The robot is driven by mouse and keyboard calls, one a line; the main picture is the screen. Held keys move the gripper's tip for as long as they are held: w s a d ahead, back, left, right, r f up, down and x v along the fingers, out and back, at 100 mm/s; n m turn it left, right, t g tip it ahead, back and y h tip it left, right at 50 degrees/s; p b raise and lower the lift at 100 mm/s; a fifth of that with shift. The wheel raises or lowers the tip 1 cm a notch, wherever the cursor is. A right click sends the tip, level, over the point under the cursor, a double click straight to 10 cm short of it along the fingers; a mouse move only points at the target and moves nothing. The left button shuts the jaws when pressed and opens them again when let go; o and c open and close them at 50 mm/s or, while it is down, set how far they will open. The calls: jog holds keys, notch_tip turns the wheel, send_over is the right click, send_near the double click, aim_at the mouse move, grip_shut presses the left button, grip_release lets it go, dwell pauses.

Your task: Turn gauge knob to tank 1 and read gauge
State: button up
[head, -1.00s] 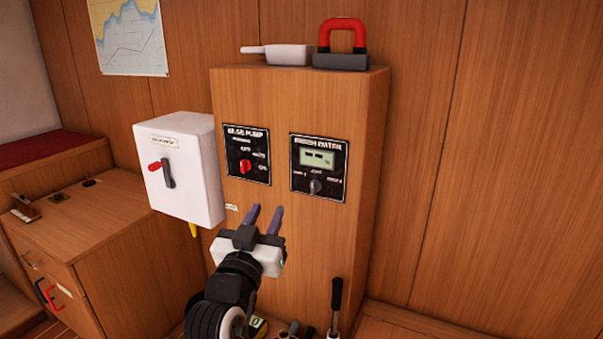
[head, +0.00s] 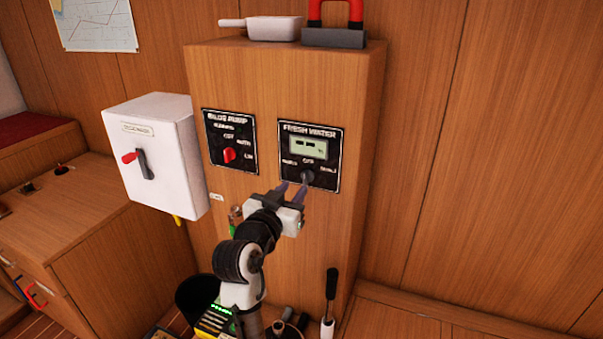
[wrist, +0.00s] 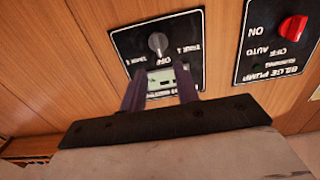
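The fresh water gauge panel (head: 310,155) is a black plate on the front of the wooden cabinet. Its small display (head: 309,146) shows dashes. Its dark grey knob (head: 307,177) sits below the display, with a label on each side and one above. In the wrist view the panel is upside down, and the knob (wrist: 158,42) shows beyond the fingertips. My gripper (head: 293,188) is just in front of the panel, its fingers pointing at the knob. In the wrist view the gripper (wrist: 160,98) is open, with a gap between its purple fingers and nothing held.
The bilge pump panel (head: 230,140) with a red knob is left of the gauge. A white switch box (head: 160,160) juts out at the far left. A black-handled lever (head: 331,290) stands below. A white pan-like object (head: 262,28) and a red-handled block (head: 335,37) sit on top.

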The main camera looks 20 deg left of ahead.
aim_at(304, 175)
jog(key=w+p, duration=0.1)
jog(key=w, duration=0.5)
jog(key=shift+w, duration=0.2)
grip_shut()
